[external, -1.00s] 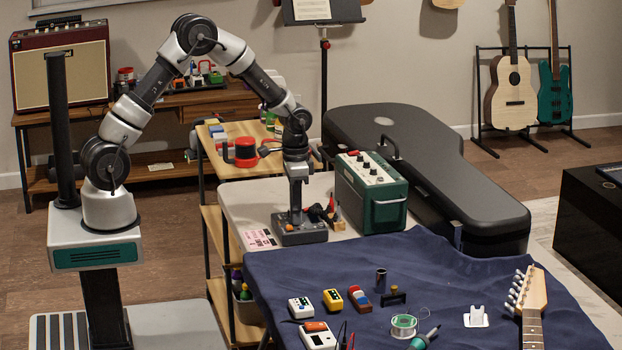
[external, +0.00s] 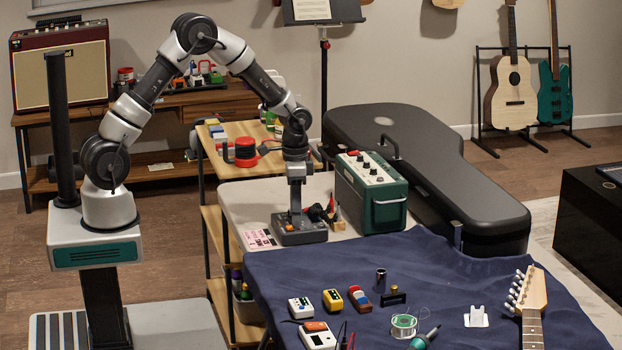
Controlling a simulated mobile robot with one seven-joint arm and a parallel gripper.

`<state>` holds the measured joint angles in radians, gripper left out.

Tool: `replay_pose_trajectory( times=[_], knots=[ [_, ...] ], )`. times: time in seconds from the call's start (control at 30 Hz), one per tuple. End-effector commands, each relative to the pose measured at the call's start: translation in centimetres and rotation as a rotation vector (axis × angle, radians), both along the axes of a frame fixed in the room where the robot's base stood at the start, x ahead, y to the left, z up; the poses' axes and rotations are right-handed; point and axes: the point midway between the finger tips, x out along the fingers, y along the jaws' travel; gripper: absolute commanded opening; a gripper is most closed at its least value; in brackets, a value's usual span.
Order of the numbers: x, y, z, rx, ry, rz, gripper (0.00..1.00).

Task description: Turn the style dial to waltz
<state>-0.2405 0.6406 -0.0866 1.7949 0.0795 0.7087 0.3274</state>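A low grey box (external: 312,237) with a small orange mark on top sits on the pale table, left of the green amplifier. My gripper (external: 295,217) points straight down over this box, with its tip at or just above the top face. The fingers are too small and dark to tell whether they are apart or together, or whether they touch a dial. The tip hides part of the box top. No style dial or waltz label is legible in this view. The green amplifier (external: 377,208) has red and dark knobs on its top panel.
A pink printed card (external: 260,239) lies left of the grey box. Small dark and red items (external: 321,213) stand just right of my gripper. A black guitar case (external: 430,165) lies behind. The blue cloth (external: 440,270) in front holds several small tools and a guitar neck.

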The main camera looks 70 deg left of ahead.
Motion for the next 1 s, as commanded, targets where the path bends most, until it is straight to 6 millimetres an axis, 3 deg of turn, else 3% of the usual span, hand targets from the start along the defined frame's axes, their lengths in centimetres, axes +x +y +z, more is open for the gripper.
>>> replay_pose_trajectory(
  times=[0.23,0.37,0.8,1.0],
  knots=[
    [0.0,0.0,0.3,0.0,0.0,0.0,0.32],
    [0.1,0.0,1.8,0.001,-0.002,0.001,0.32],
    [0.0,0.0,12.3,0.001,-0.003,0.0,0.32],
    [0.1,0.0,15.8,0.001,-0.002,0.0,0.32]
  ],
)
